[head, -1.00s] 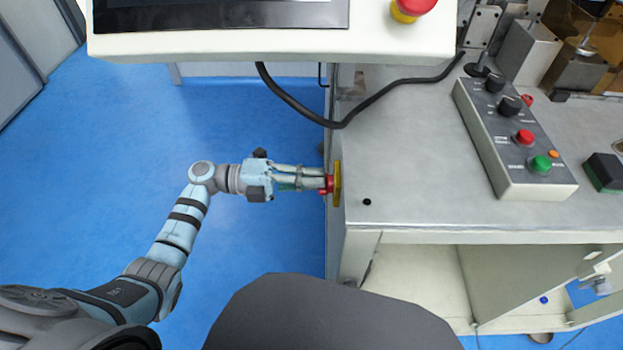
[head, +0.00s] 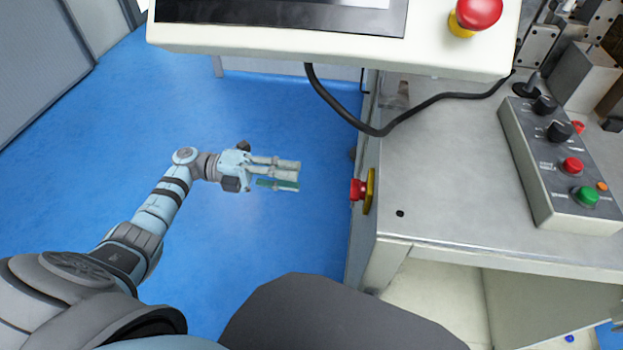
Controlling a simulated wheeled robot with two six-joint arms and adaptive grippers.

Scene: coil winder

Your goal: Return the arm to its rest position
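My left arm comes in from the lower left. Its gripper (head: 297,175) points right over the blue floor, with pale fingers and a green strip along the lower side. The fingers lie close together in this view, and I cannot tell whether they are open or shut. Nothing shows held in them. A red emergency stop button (head: 358,190) on a yellow plate (head: 370,191) sits on the left side of the machine table. A clear gap lies between the fingertips and the button. My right gripper is out of view.
The metal table (head: 450,160) carries a grey control box (head: 540,165) with knobs and buttons. A white-framed screen panel (head: 330,48) with another red stop button (head: 477,14) overhangs the top. A black cable (head: 350,122) hangs below it. Blue floor (head: 270,110) around the gripper is clear.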

